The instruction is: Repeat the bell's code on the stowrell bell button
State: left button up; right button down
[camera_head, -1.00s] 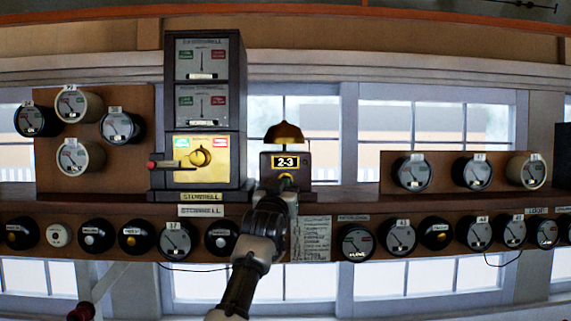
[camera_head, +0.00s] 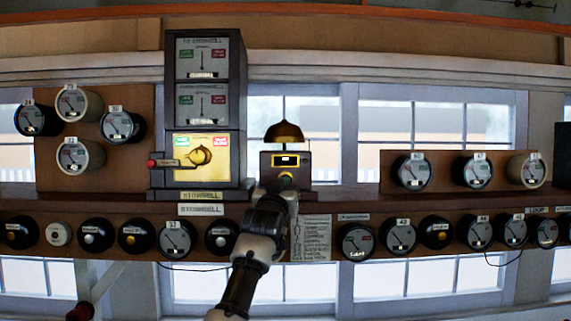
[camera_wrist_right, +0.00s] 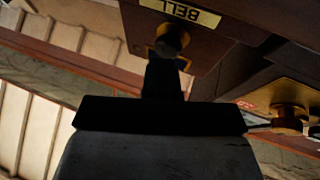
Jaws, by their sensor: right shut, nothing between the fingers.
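The bell box (camera_head: 303,172) stands on the shelf with a dome bell (camera_head: 284,132) on top. Its small framed display (camera_head: 286,161) shows a pale patch with no readable digits. Below it is the bell button (camera_head: 287,176), which has a brass surround. My left gripper is not in view.
The Stowrell block instrument (camera_head: 239,150) stands close left of the bell, with a brass knob (camera_head: 199,157) and a red-tipped handle (camera_head: 153,163). A row of dials and plungers runs along the shelf front. A printed card (camera_head: 311,238) hangs right of my arm.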

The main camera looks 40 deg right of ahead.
dwell(1.2)
jog(key=shift+d, duration=0.1)
dwell(2.7)
dwell(0.9)
